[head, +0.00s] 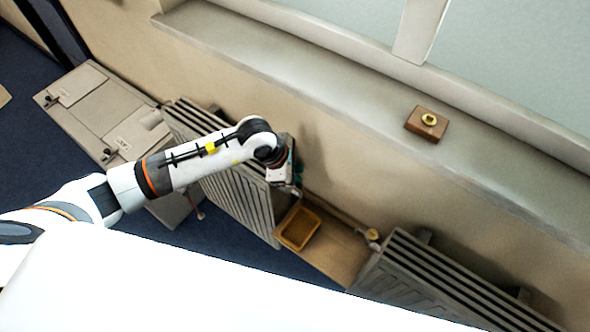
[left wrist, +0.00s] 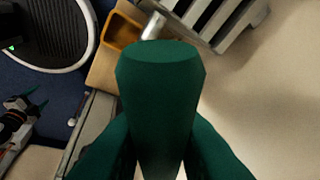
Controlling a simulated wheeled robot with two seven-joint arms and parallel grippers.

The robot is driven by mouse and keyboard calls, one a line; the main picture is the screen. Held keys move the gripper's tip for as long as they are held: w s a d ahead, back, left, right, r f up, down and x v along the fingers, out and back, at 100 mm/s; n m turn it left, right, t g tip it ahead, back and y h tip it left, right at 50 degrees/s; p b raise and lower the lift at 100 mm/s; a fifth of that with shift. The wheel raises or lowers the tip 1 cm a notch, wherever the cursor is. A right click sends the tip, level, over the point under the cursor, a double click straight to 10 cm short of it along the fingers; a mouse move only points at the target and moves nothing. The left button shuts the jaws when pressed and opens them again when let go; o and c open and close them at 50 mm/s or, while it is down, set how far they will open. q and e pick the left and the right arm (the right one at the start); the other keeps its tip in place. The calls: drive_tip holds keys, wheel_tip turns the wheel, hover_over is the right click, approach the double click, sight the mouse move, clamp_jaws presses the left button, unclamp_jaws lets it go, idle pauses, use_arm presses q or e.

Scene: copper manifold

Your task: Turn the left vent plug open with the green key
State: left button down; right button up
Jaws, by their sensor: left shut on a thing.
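My left gripper (head: 292,188) is at the right end of the left radiator (head: 240,200), pointing down. In the left wrist view its dark green fingers (left wrist: 160,150) are shut on the green key (left wrist: 160,80), whose broad flat end fills the middle. The key cannot be made out clearly in the head view. The left vent plug cannot be made out; my gripper and the key may cover it, and I cannot tell whether they touch. My right gripper (left wrist: 26,104) shows at the left of the wrist view, its fingers apart and empty.
An orange-yellow tray (head: 299,229) sits on a wooden board (head: 335,250) between the radiators. A brass fitting (head: 373,236) is by the right radiator (head: 430,285). A wooden block (head: 418,129) with a brass ring is on the windowsill (head: 330,85). Panelled boxes (head: 105,115) stand at left.

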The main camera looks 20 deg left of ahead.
use_arm(q)
drive_tip(key=shift+a+f+n+t+y, duration=0.1)
drive_tip(key=shift+f+n+t+y, duration=0.1)
drive_tip(key=shift+n, duration=0.35)
drive_tip(key=shift+f+n+t+y, duration=0.1)
drive_tip(key=shift+n+y, duration=0.1)
drive_tip(key=shift+n, duration=0.35)
drive_tip(key=shift+s, duration=0.1)
